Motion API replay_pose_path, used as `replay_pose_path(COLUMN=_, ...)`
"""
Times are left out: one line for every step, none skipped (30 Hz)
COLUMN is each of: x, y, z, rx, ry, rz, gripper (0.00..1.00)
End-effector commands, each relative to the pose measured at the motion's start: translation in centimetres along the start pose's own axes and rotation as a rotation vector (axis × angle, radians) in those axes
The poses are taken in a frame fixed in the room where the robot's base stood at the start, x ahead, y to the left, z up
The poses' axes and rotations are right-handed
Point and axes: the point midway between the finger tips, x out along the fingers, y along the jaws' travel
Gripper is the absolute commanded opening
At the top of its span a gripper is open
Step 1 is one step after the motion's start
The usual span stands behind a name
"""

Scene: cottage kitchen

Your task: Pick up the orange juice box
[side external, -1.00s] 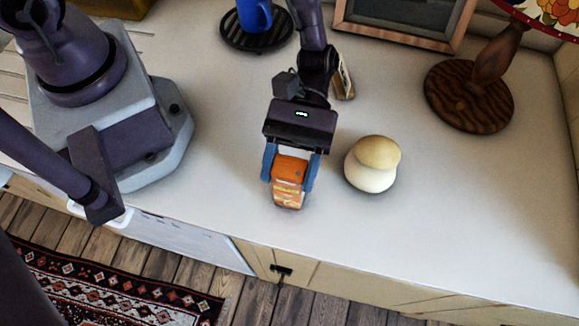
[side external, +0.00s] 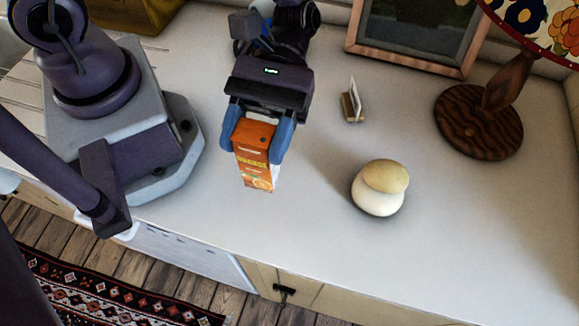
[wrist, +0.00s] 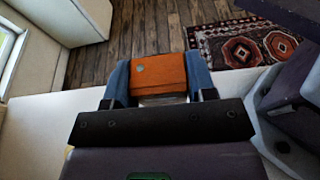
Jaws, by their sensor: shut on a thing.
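The orange juice box (side external: 254,153) is a small orange carton with printed bands on its front. My gripper (side external: 255,145) is shut on it, with one blue finger on each side. In the side external view the box hangs nearly upright, seemingly above the white counter. In the wrist view the orange top of the box (wrist: 158,72) shows between the two blue fingers of my gripper (wrist: 158,80). The lower part of the box is hidden there.
A round cream jar (side external: 380,187) stands to the right on the counter (side external: 440,235). A small card holder (side external: 352,103), a picture frame (side external: 415,40) and a lamp with a wooden base (side external: 480,118) stand behind. The counter front right is clear.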

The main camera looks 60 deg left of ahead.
Motion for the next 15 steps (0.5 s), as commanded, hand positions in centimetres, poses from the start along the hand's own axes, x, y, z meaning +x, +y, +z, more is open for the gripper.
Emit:
replay_pose_path(x=-0.4, y=-1.6, z=0.5, rx=-0.005, ry=0.001, rz=0.003, gripper=0.22)
replay_pose_path(x=-0.6, y=-2.3, z=0.8, rx=-0.005, ry=0.0, rz=0.004, gripper=0.22)
replay_pose_path(x=-0.9, y=-3.2, z=1.1, rx=-0.004, ry=0.001, rz=0.003, gripper=0.22)
replay_pose_path(x=-1.0, y=-3.9, z=1.4, rx=-0.004, ry=0.001, rz=0.003, gripper=0.21)
replay_pose_path(x=-1.1, y=-4.5, z=1.6, rx=-0.005, ry=0.0, rz=0.003, gripper=0.21)
replay_pose_path(x=-1.4, y=-5.2, z=1.9, rx=-0.004, ry=0.001, rz=0.003, gripper=0.21)
replay_pose_path(x=-1.5, y=-5.7, z=2.0, rx=-0.003, ry=0.001, rz=0.003, gripper=0.21)
replay_pose_path(x=-1.6, y=-6.1, z=2.2, rx=-0.004, ry=0.0, rz=0.002, gripper=0.21)
replay_pose_path(x=-1.7, y=-6.7, z=2.4, rx=-0.004, ry=0.0, rz=0.002, gripper=0.21)
replay_pose_path(x=-1.8, y=-7.0, z=2.6, rx=-0.003, ry=0.0, rz=0.002, gripper=0.21)
replay_pose_path(x=-1.9, y=-7.3, z=2.7, rx=-0.003, ry=0.0, rz=0.001, gripper=0.21)
replay_pose_path(x=-2.0, y=-7.6, z=2.8, rx=-0.002, ry=0.0, rz=0.0, gripper=0.21)
replay_pose_path(x=-2.0, y=-7.8, z=2.9, rx=-0.002, ry=-0.001, rz=0.0, gripper=0.21)
replay_pose_path(x=-2.1, y=-8.0, z=2.9, rx=-0.002, ry=-0.001, rz=0.0, gripper=0.21)
replay_pose_path(x=-2.1, y=-8.1, z=3.0, rx=-0.002, ry=-0.002, rz=0.0, gripper=0.21)
